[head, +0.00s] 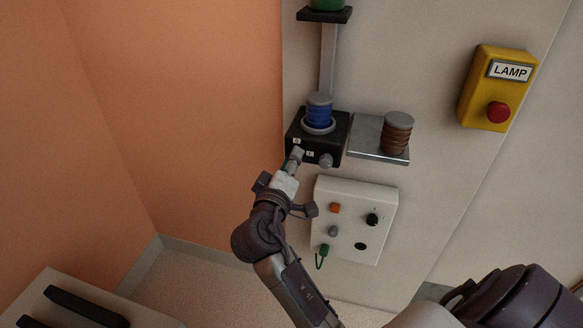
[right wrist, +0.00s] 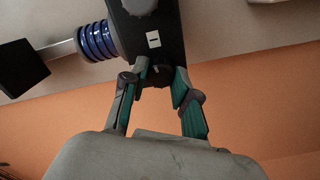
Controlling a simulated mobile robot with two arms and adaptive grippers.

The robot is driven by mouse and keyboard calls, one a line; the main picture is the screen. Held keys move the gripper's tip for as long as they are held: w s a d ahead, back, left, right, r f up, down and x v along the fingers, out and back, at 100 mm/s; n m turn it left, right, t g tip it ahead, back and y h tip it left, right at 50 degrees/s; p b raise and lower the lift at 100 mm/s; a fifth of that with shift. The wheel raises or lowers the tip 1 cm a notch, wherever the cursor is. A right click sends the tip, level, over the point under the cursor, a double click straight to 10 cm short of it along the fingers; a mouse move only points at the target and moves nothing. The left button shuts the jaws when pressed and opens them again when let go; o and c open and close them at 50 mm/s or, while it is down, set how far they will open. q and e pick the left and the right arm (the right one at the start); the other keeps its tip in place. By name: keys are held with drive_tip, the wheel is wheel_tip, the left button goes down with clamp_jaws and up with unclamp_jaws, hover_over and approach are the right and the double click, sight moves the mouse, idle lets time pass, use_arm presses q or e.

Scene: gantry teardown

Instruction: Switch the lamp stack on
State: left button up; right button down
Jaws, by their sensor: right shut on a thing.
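A black box (head: 335,133) on the wall carries a blue ribbed lamp (head: 319,110) with a grey cap; no clear glow shows. The box's front has small white labels (head: 310,154), one marked "I" in the right wrist view (right wrist: 153,39), and a round grey knob (head: 326,160). My right gripper (head: 296,155) is at the front left of this box. A yellow box labelled LAMP (head: 484,89) has a red button (head: 498,112). My left gripper is not in view.
A brown ribbed stack (head: 396,133) stands on a metal shelf (head: 366,136) right of the black box. A white control panel (head: 346,190) with several knobs is below. A green object (head: 327,4) sits above. The orange wall (head: 190,100) is bare.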

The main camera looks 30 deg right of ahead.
drive_tip(key=shift+f, duration=0.1)
idle(0.5)
drive_tip(key=c, duration=0.9)
unclamp_jaws()
drive_tip(key=shift+s+a, duration=0.1)
drive_tip(key=v, duration=0.7)
drive_tip(key=shift+a, duration=0.15)
